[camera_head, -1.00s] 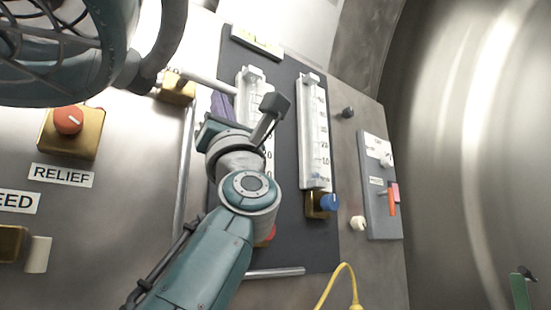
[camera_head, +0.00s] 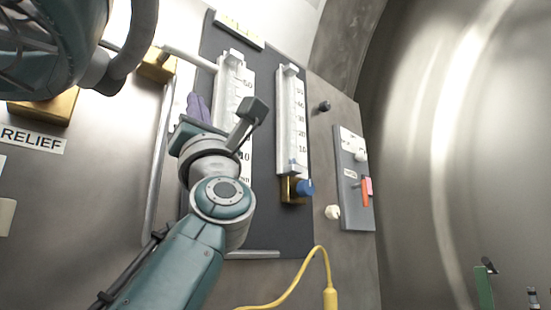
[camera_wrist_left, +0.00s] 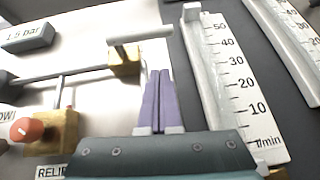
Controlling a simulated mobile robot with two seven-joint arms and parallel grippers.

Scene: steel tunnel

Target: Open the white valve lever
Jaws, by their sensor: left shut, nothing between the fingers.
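A white lever (camera_head: 190,60) sticks out to the right from a brass valve block (camera_head: 157,67) at the upper left of the head view. In the left wrist view the lever (camera_wrist_left: 141,34) lies nearly level across the top of its brass block (camera_wrist_left: 125,62). My left gripper (camera_head: 193,96) has purple fingers, shut and empty. Part of the panel is hidden behind my left arm. My right gripper is not seen.
Two white flow gauges (camera_head: 290,120) stand on a dark panel (camera_head: 262,150) right of the lever. A red knob (camera_wrist_left: 27,130) and a pipe (camera_wrist_left: 62,74) lie left in the wrist view. A yellow cable (camera_head: 318,262) hangs below. A curved steel wall (camera_head: 450,150) bounds the right.

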